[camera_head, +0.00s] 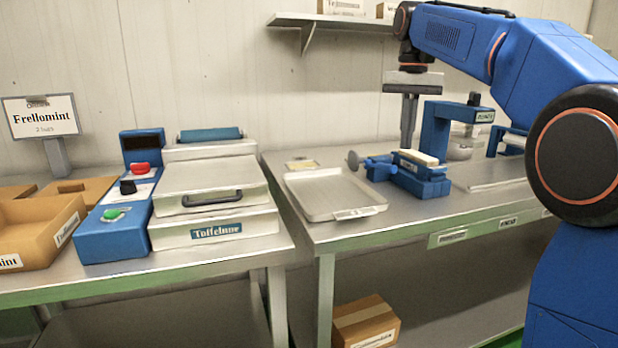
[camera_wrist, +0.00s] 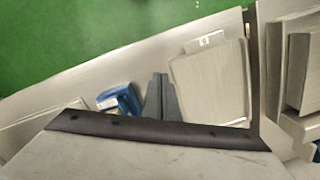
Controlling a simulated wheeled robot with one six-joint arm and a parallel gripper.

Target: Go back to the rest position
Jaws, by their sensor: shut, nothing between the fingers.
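My gripper (camera_head: 408,122) points down above the right table (camera_head: 420,222), in front of the wall. Its fingers are together and nothing is between them. In the wrist view the shut fingers (camera_wrist: 160,92) show between a blue device and a metal tray. The metal tray (camera_head: 328,193) lies on the right table, to the left of and below my gripper in the head view; it also shows in the wrist view (camera_wrist: 212,85). The blue clamp device (camera_head: 424,180) with a pale block on top stands on that table below my gripper.
A press labelled Toffelnne (camera_head: 210,195) with a blue control box (camera_head: 118,232) stands on the left table. An open carton (camera_head: 38,235) and a Frellomint sign (camera_head: 41,117) are at far left. A shelf (camera_head: 335,22) hangs above. A closed box (camera_head: 365,322) sits below.

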